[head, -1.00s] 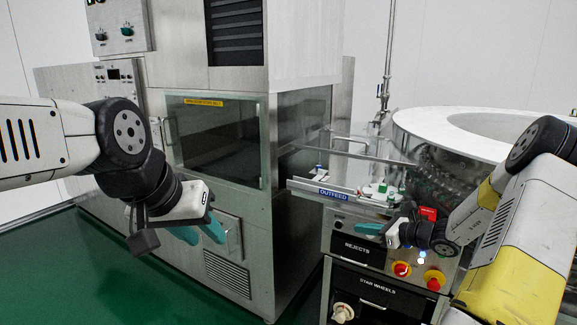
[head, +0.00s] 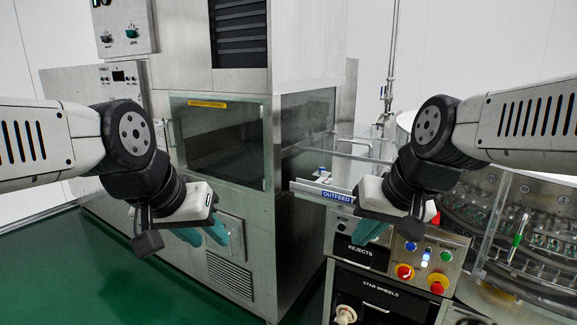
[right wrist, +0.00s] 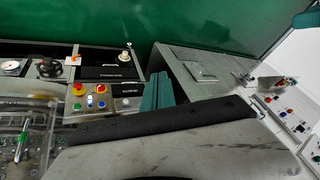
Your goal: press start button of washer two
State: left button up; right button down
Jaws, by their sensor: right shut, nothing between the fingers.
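The rotary washer's control panel (head: 420,262) is at lower right in the head view, with a blue button (head: 410,246), a lit white button (head: 426,254), a green button (head: 446,256) and two red-and-yellow stops. The panel also shows in the right wrist view (right wrist: 115,104). I cannot read which washer is number two. My right gripper (head: 369,236) is shut and empty, pointing down left of these buttons, apart from them; its teal fingers show in the right wrist view (right wrist: 157,94). My left gripper (head: 205,236) is open and empty before the steel cabinet.
The tall steel cabinet (head: 235,235) with a glass door fills the middle left. The OUTFEED rail (head: 322,193) lies beside my right gripper. The round carousel (head: 480,222) with its clear guard is at right. The green floor (head: 90,270) at lower left is clear.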

aim_at(446, 257)
jog(key=z, duration=1.3)
